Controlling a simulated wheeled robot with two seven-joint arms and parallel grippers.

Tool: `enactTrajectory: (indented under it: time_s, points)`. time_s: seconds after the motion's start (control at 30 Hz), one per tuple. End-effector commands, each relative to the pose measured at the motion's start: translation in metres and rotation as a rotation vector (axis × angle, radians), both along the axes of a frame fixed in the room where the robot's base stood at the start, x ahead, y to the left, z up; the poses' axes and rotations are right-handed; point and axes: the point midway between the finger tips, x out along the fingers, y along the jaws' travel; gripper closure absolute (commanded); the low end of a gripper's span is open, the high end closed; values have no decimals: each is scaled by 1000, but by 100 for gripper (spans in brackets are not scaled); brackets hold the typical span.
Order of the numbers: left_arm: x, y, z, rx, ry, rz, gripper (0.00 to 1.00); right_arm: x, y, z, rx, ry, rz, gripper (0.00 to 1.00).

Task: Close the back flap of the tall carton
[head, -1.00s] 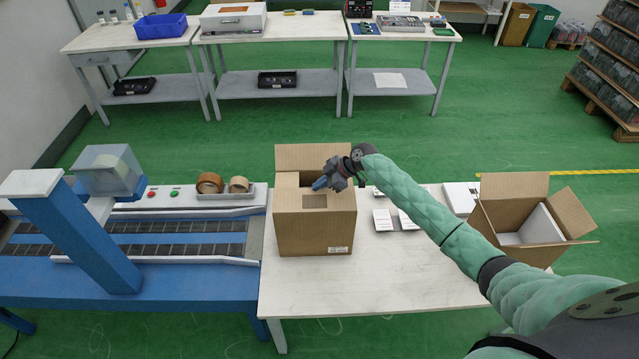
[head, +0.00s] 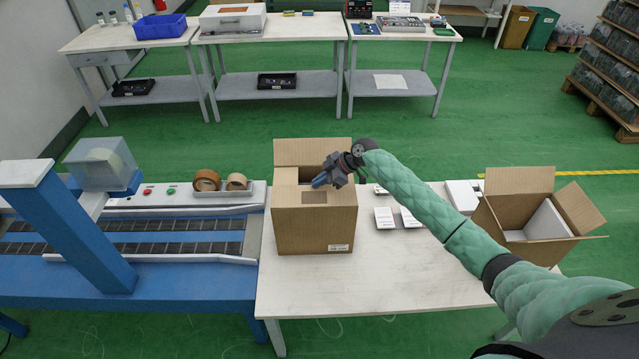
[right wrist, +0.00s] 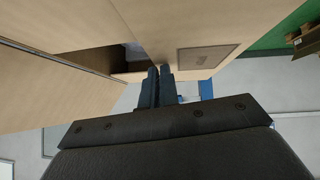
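The tall carton (head: 314,230) stands on the white table, left of its middle. Its back flap (head: 312,153) stands up along the far edge. The near part of the top is covered by a flap with a darker rectangular patch (head: 314,197), and a dark gap shows behind it. My right gripper (head: 319,182) is over the top of the carton, in front of the back flap. My left gripper is not in view.
An open carton (head: 528,215) stands at the table's right end. Small white boxes (head: 384,217) lie right of the tall carton. A conveyor (head: 130,240) with tape rolls (head: 207,180) adjoins on the left. The white table (head: 400,265) is clear at the front.

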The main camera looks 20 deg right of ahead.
Motion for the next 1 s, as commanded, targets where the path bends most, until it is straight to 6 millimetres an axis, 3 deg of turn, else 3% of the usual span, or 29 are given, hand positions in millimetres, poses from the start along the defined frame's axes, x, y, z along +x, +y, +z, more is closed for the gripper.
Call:
enactTrajectory:
  time_s: [0.03,0.47,1.0]
  points:
    - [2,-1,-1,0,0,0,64,-3,0,-10,-6,9,0,100]
    - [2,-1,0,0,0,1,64,-5,0,-14,-8,16,1,100]
    - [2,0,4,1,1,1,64,-4,0,5,-6,13,2,100]
